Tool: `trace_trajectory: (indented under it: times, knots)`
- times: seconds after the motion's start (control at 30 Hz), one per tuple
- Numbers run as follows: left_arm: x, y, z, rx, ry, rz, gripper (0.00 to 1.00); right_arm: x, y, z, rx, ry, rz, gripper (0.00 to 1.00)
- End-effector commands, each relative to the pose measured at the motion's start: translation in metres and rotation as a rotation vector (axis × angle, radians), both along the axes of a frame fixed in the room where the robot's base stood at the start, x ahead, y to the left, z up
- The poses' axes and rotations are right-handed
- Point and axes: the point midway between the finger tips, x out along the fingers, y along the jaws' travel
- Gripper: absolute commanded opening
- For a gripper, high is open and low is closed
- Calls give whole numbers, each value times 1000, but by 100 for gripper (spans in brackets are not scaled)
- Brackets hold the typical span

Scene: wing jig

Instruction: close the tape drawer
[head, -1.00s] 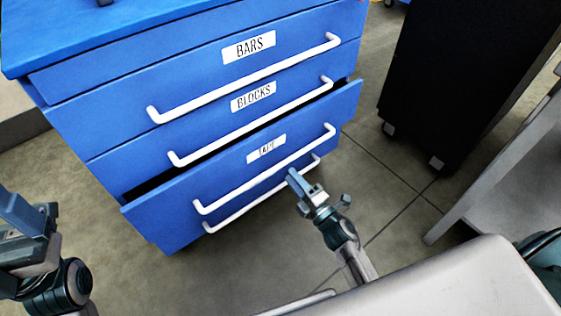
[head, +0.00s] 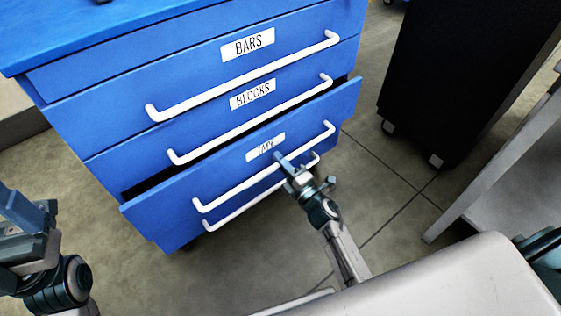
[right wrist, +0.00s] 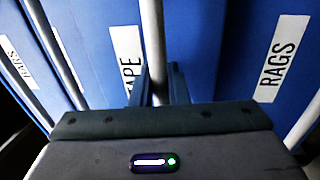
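The tape drawer (head: 180,215) is the blue drawer labelled TAPE, low in the cabinet. It stands pulled out, with a dark gap along its top edge. Its white bar handle (head: 225,198) runs across the front. My right gripper (head: 281,160) is at this handle, right of its middle, covering part of the label. In the right wrist view the handle (right wrist: 152,40) runs between the two fingers (right wrist: 160,85), one on each side; whether they grip it is unclear. My left gripper (head: 20,212) is at the left edge, away from the cabinet, its opening unclear.
The BARS drawer (head: 100,105) and BLOCKS drawer (head: 130,155) above look shut. A RAGS drawer label (right wrist: 278,58) shows below TAPE in the right wrist view. A black wheeled cabinet (head: 450,70) and a grey table (head: 500,180) stand at right. Floor (head: 385,185) between is clear.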

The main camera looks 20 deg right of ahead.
Motion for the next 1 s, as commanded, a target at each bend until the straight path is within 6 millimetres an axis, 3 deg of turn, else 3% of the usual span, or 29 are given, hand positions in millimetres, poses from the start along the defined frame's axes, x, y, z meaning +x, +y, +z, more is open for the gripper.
trace_trajectory:
  times: [0.17,0.4,0.73,0.77,0.83,0.87,1.0]
  knots:
    - [0,0,1,0,-1,0,100,6,2,0,0,-1,0,0]
    - [0,0,2,-1,-1,-1,100,38,14,0,-1,0,1,0]
    - [2,0,0,1,4,-2,100,44,16,1,-1,0,0,0]
    - [2,0,0,1,4,-2,100,44,16,1,-1,0,0,16]
    - [2,0,0,2,4,-2,100,44,16,1,-1,-1,0,30]
    - [2,0,0,2,5,-2,100,44,16,1,-1,-1,0,34]
    - [2,0,0,3,5,-2,100,43,16,0,-1,0,1,34]
